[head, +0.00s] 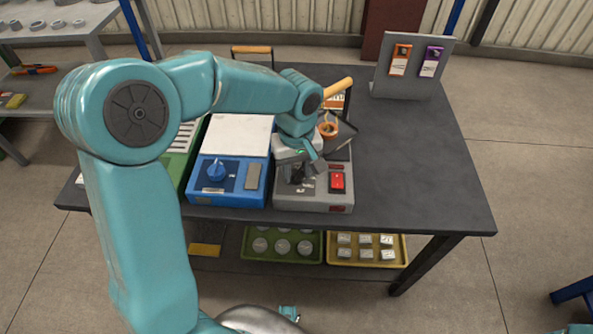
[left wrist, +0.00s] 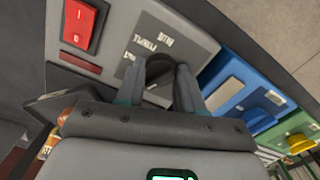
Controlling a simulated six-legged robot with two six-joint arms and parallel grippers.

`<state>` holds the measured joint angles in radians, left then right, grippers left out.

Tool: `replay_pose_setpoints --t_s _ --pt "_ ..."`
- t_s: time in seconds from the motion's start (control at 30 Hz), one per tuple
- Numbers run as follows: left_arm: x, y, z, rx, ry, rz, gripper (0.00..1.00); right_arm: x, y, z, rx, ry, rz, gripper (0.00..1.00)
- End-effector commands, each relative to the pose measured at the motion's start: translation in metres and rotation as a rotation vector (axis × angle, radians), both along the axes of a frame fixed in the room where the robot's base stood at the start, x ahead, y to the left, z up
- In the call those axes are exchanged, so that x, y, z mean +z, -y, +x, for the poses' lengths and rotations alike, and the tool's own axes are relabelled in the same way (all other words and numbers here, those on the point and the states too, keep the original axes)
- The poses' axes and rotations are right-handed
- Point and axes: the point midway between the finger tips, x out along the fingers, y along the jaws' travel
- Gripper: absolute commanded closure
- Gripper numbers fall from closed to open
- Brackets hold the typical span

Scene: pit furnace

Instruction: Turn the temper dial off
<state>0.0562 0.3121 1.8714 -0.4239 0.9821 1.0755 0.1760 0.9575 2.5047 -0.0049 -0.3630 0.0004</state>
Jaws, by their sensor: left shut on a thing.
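A grey unit (head: 313,201) stands on the dark table, with a red rocker switch (head: 337,182) on its front right. The switch also shows in the left wrist view (left wrist: 82,26). A dark round dial (left wrist: 158,66) sits on the grey panel beside small printed labels (left wrist: 145,42), which I cannot read surely. My left gripper (head: 297,178) reaches down over this panel. In the left wrist view its fingers (left wrist: 160,88) are closed on either side of the dial. The fingers hide part of the dial, so its pointer setting cannot be told.
A blue unit (head: 230,188) with a blue dial (head: 217,171) stands close on the left, with a green unit (head: 178,165) beyond it. A grey stand (head: 408,84) holds two tags at the back right. The table's right part (head: 415,160) is clear.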

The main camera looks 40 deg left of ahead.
Motion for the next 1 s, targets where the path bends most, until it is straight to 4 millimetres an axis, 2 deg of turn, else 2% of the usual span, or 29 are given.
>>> replay_pose_setpoints --t_s 0.2,0.5,1.0 --pt "0.000 0.000 0.001 0.186 0.006 0.001 0.94 -0.007 0.000 0.000 0.000 0.000 0.000 0.47" --pt "0.001 -0.001 0.001 0.371 0.005 0.002 0.94 -0.012 0.000 0.000 0.000 0.000 0.000 0.47" --pt "0.001 -0.001 0.001 0.463 0.005 0.002 0.93 -0.013 0.000 0.000 0.000 0.000 0.000 0.47"
